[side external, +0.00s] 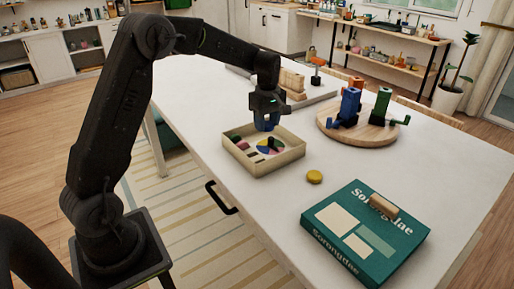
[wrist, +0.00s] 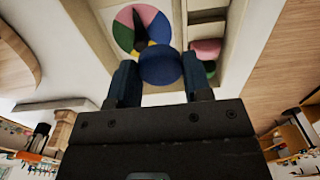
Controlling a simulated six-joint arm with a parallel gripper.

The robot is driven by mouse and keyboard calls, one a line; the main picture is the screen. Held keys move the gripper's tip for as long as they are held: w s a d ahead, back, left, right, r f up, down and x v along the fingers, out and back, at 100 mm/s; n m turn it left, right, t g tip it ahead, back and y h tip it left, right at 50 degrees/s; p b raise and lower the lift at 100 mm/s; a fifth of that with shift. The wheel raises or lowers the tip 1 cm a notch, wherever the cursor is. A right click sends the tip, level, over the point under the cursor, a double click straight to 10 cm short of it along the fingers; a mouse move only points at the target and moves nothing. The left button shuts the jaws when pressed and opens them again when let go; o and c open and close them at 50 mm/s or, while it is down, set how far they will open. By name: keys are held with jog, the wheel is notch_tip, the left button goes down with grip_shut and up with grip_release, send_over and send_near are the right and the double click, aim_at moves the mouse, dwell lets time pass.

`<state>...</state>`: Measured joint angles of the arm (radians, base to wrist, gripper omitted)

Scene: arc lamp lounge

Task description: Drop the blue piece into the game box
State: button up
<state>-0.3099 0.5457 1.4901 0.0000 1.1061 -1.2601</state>
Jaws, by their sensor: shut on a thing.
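The game box (side external: 287,162) is a shallow, open cream tray on the white table. It holds a multicoloured spinner disc (side external: 268,149) with a black pointer, and pink and green pieces in slots at one side. My gripper (side external: 267,123) is above the box, pointing down, shut on the round blue piece. In the wrist view the blue piece (wrist: 160,68) sits between the fingertips, in front of the spinner disc (wrist: 136,25). The pink piece (wrist: 206,47) shows in a compartment to its right. The piece looks raised above the box floor; the exact gap cannot be told.
A yellow disc (side external: 314,177) lies on the table right of the box. A teal box lid (side external: 340,252) with a wooden cylinder (side external: 383,207) is at front right. A round wooden board (side external: 340,132) with coloured objects and a tray with wooden blocks (side external: 292,82) stand behind.

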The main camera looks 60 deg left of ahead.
jog(key=shift+f, duration=2)
jog(key=o, duration=1)
jog(key=shift+c, duration=0.2)
notch_tip(320, 180, up, 14)
